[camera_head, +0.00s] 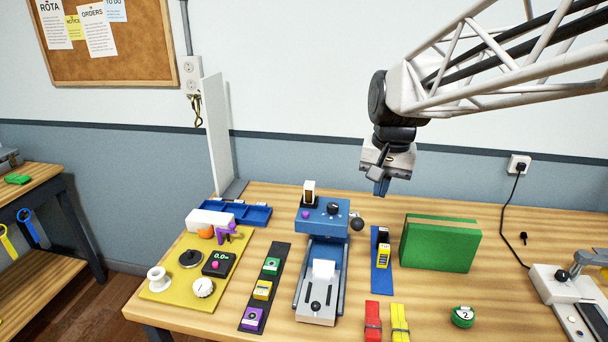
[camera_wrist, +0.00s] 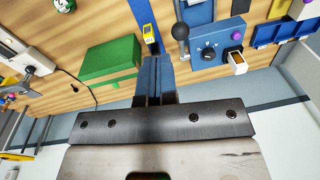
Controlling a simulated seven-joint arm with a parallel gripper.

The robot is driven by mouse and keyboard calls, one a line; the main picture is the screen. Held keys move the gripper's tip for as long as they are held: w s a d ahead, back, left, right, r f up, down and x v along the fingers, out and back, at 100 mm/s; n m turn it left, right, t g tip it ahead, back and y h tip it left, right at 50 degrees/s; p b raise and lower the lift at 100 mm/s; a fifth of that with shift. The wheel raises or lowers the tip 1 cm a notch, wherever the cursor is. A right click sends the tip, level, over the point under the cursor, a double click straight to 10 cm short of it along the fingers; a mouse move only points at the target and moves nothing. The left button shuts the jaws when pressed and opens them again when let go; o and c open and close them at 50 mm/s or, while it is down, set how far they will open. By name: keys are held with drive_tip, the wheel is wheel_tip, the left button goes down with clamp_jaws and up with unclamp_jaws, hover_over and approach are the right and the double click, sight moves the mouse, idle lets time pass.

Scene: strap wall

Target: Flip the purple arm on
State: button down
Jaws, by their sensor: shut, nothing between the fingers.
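A purple switch box (camera_head: 253,319) sits at the near end of a black strip (camera_head: 268,285); its small top details are too small to read. Another purple piece (camera_head: 228,233), bent in shape, stands on the yellow board at the left. I cannot tell from the picture which of these is the arm. My gripper (camera_head: 381,188) is high at the back right of the blue machine, well away from both, pointing down. Its blue fingers (camera_wrist: 153,78) are together and empty in the wrist view. Neither purple piece is clearly visible there.
A yellow box (camera_head: 262,290) and green box (camera_head: 271,266) share the strip. The blue machine (camera_head: 321,217), with a purple knob and black ball handle, stands between the strip and my gripper. A green block (camera_head: 440,243) stands right. Red (camera_head: 373,322) and yellow straps lie in front.

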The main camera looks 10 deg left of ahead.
drive_tip(key=w+a+f+g, duration=0.1)
drive_tip(key=w+a+f, duration=0.2)
drive_tip(key=w+a, duration=0.4)
drive_tip(key=w+a+f+g, duration=0.1)
drive_tip(key=w+a+f, duration=0.3)
drive_tip(key=a, duration=1.4)
drive_tip(key=w+a+f+m+g, duration=0.1)
drive_tip(key=w+a+f, duration=0.3)
drive_tip(key=w+a, duration=0.6)
drive_tip(key=a, duration=0.3)
drive_tip(key=shift+f, duration=0.15)
drive_tip(key=shift+a+f, duration=0.1)
drive_tip(key=s+x, duration=0.2)
drive_tip(key=x, duration=1)
drive_tip(key=shift+s, duration=0.45)
